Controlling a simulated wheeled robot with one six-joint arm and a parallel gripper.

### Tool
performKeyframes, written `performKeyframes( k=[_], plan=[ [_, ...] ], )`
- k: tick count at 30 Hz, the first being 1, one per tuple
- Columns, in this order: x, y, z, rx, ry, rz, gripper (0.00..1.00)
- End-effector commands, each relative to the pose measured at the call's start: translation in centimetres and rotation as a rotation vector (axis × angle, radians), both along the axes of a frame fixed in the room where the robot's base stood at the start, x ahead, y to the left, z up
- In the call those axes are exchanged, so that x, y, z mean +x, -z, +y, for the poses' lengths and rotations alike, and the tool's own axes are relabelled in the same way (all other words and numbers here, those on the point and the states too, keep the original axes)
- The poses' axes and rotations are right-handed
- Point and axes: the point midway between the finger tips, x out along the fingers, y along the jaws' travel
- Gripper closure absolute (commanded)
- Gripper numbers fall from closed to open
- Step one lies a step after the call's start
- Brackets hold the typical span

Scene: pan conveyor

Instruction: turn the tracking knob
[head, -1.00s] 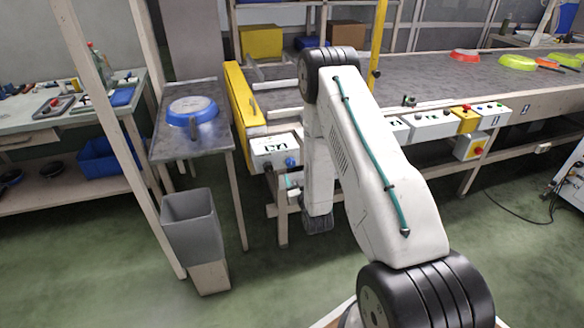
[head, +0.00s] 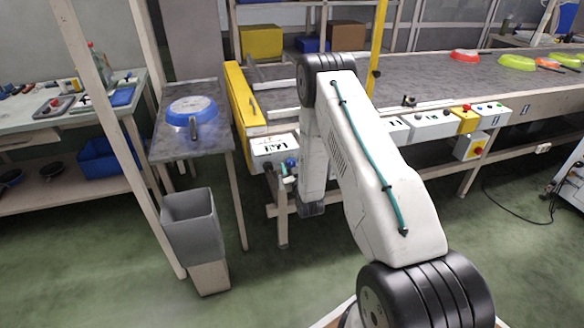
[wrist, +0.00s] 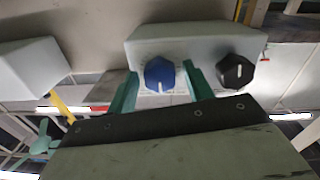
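A pale control box (head: 272,146) is fixed at the left end of the conveyor. In the wrist view its face (wrist: 190,42) carries a blue knob (wrist: 160,75) with a white pointer line and a black knob (wrist: 236,71) to its right. I cannot read a label telling which is the tracking knob. My gripper (wrist: 160,70) is open, with one green finger on each side of the blue knob. Narrow gaps seem to show between fingers and knob. In the head view the gripper is small and partly hidden by my arm.
Another pale box (wrist: 28,66) is at the left in the wrist view. More button boxes (head: 430,124) line the conveyor's (head: 430,85) front edge. A side table (head: 170,145) with a blue pan (head: 191,108) and a grey bin (head: 192,225) stand to the left.

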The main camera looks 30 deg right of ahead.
Motion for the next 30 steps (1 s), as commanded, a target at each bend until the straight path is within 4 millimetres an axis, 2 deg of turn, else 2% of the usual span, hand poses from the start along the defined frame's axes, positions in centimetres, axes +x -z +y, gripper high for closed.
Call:
performKeyframes(
  k=[1, 3, 4, 17, 30],
  plan=[
    [-0.01, -0.01, 0.00, 0.000, 0.000, 0.000, 0.64],
    [-0.01, -0.01, 0.00, 0.000, 0.000, 0.000, 0.83],
    [-0.01, -0.01, 0.00, 0.000, 0.000, 0.000, 0.89],
    [-0.01, -0.02, 0.00, -0.064, 0.000, 0.018, 0.89],
    [-0.02, -0.03, -0.04, -0.405, 0.000, 0.115, 0.89]
  ],
)
